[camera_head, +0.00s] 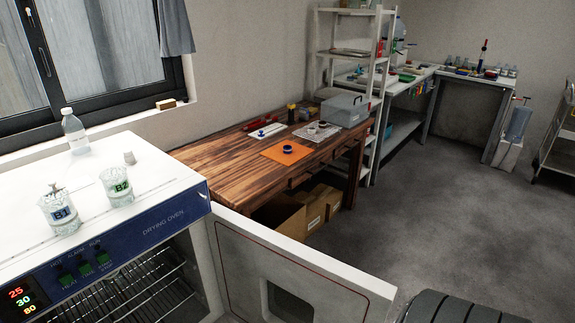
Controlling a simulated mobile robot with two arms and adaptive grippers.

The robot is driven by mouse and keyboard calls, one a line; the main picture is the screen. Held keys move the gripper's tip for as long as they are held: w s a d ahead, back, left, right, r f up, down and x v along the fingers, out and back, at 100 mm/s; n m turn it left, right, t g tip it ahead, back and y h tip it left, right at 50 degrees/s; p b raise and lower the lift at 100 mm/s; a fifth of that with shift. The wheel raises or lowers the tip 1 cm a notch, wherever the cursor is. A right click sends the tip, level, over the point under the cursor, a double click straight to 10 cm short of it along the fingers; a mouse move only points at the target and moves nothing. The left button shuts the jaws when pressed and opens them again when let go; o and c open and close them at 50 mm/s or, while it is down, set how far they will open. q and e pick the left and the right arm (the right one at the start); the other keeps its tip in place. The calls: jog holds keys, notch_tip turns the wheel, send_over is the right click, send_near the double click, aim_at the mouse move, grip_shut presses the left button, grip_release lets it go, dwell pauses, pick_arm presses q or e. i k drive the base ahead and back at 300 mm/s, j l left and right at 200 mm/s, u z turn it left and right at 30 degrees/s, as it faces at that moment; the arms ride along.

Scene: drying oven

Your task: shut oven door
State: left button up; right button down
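The white drying oven (160,232) with a blue front panel stands at the lower left. Its door (245,262) stands open, swung out to the right from the right edge of the oven front. The door's inner face and part of its small window show; its lower part is cut off by the picture's bottom edge. Wire racks show inside the open chamber, and no vessel is visible on the part in view. Neither of my grippers is in view.
Beakers B1 (61,212) and B2 (117,187) and a clear bottle (75,131) stand on the oven top. A wooden table (215,160) stands behind the door, with cardboard boxes (313,212) beneath.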

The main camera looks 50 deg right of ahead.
aim_at(264, 276)
jog(key=k+l+u, duration=0.15)
jog(key=k+l, duration=0.15)
jog(key=l, duration=0.3)
jog(key=k+l+u, duration=0.2)
jog(key=k+l, duration=0.15)
jog(key=l, duration=0.25)
jog(key=k+l+u, duration=0.15)
jog(key=k+l, duration=0.25)
jog(key=l, duration=0.15)
